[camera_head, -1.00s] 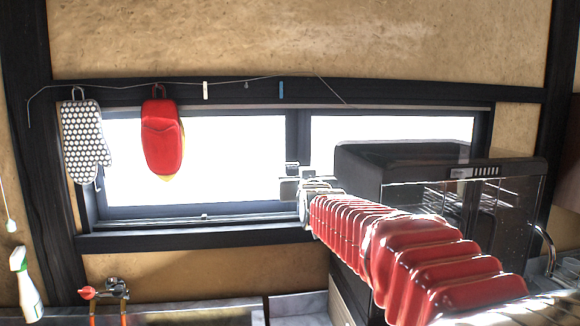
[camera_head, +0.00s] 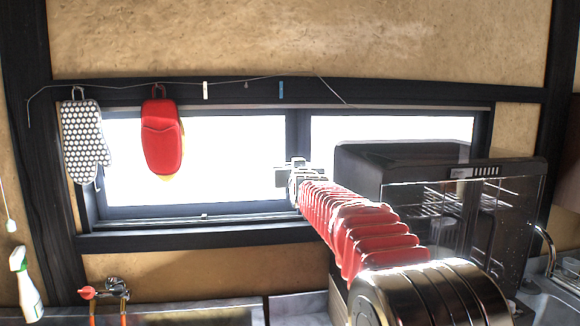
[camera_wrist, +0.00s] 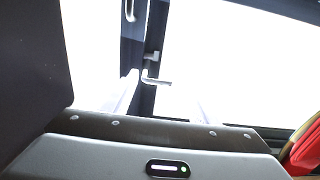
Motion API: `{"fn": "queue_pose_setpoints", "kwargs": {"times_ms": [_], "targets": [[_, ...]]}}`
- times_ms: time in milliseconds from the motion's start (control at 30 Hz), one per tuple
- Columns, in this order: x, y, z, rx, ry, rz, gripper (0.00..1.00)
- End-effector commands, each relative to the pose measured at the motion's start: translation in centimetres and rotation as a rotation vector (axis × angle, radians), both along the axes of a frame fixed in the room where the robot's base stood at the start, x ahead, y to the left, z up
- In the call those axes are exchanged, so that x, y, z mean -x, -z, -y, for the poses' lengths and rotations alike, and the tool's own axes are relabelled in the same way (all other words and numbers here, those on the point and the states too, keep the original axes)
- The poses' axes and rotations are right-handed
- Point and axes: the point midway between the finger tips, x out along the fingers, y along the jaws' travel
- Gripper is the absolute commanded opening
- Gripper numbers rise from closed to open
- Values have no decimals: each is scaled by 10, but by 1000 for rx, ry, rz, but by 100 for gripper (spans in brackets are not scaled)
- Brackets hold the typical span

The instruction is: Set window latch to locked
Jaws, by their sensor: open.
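The window latch (camera_wrist: 156,80) is a small metal lever on the dark frame bar between two bright panes, in the wrist view. Its handle points to the right in that view. My gripper (camera_wrist: 162,100) is open, with pale, washed-out fingers on either side of the bar and the latch between them. I cannot tell whether either finger touches the latch. In the head view my gripper (camera_head: 294,174) is in front of the window's middle bar (camera_head: 298,130) and hides the latch.
A black glass-fronted appliance (camera_head: 400,160) stands close on the right of my arm. A red oven mitt (camera_head: 161,140) and a dotted mitt (camera_head: 85,145) hang at the left. The dark sill (camera_head: 190,238) runs below the window. A second metal handle (camera_wrist: 130,10) shows in the wrist view.

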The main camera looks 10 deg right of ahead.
Motion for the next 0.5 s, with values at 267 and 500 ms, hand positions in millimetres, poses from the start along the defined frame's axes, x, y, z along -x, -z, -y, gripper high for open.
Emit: {"fn": "queue_pose_setpoints", "kwargs": {"times_ms": [267, 500], "targets": [[-17, 0, 0, 1, 0, 0, 54], [-18, 0, 0, 1, 0, 0, 54]]}}
